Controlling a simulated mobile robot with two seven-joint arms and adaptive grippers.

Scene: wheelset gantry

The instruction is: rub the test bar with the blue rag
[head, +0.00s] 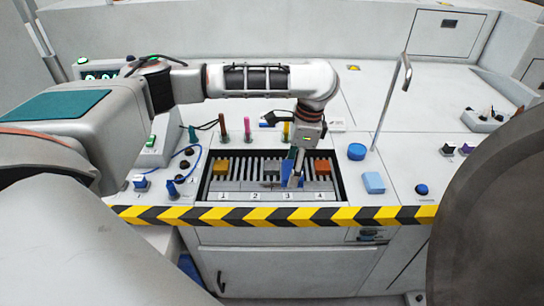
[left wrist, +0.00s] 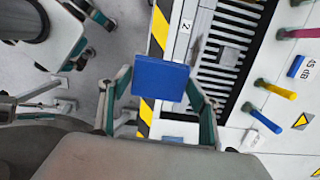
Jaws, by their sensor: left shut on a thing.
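My left gripper (head: 293,182) reaches down over the slotted tray near slot 3. It is shut on a flat blue square piece (left wrist: 160,75), which looks like the blue rag. The piece shows between the fingers in the left wrist view and partly beside the gripper in the head view (head: 286,170). I cannot tell whether it touches the tray. I cannot tell for certain which thing is the test bar.
The recessed tray (head: 255,197) has slots numbered 1 to 4, with an orange block (head: 221,166) and a red block (head: 322,167). Coloured pegs stand behind it. A bent post (head: 388,105), a round blue piece (head: 357,151) and a light blue pad (head: 374,182) are right. Striped tape (head: 270,215) marks the front edge.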

